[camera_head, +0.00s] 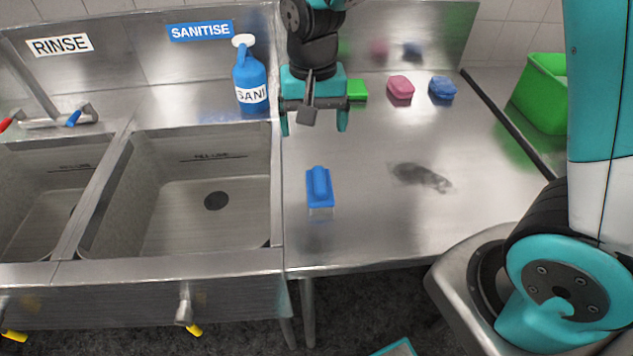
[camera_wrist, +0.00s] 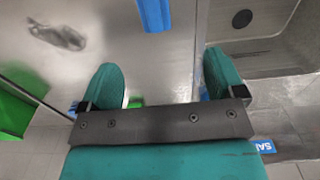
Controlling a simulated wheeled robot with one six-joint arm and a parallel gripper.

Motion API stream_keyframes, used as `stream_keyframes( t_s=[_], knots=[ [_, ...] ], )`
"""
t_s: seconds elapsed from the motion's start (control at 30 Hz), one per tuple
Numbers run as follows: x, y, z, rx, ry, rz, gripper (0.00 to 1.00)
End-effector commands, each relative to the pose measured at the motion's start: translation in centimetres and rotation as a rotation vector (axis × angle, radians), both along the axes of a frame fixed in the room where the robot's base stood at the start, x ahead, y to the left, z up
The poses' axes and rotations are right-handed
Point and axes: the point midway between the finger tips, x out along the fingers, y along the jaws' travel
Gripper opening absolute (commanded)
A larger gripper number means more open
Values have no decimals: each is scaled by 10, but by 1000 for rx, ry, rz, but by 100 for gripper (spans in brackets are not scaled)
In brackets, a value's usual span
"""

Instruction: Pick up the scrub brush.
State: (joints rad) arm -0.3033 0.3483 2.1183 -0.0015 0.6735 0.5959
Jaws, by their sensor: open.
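The scrub brush (camera_head: 320,188) has a blue handle and pale bristles. It lies on the steel counter (camera_head: 360,235) just right of the sink, near the front. In the wrist view the blue brush (camera_wrist: 154,14) is cut off by the top edge. My gripper (camera_head: 314,127) is open and empty, with its teal fingers pointing down. In the head view it is above and behind the brush, apart from it. In the wrist view the two fingers of my gripper (camera_wrist: 160,78) are spread wide, with the brush beyond their tips.
A sink basin (camera_head: 175,215) lies left of the brush. A blue sanitiser bottle (camera_head: 250,80), a green block (camera_head: 357,90), a pink sponge (camera_head: 400,88) and a blue sponge (camera_head: 443,88) stand at the back. A dark smear (camera_head: 420,177) marks otherwise clear counter. A green crate (camera_head: 545,92) is at right.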

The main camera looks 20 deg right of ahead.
Motion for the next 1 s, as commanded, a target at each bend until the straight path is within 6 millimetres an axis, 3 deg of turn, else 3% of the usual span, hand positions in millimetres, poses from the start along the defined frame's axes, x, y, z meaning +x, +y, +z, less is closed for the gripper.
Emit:
stream_keyframes(
  t_s=[0.2, 0.5, 0.83, 1.0],
  knots=[
    [-1, -12, -40, -6, 9, -25, 88],
    [-1, -14, -102, -3, 6, -27, 88],
    [-3, -13, -129, -3, 5, -24, 88],
    [-7, -14, -153, -2, 6, -23, 88]
  ],
)
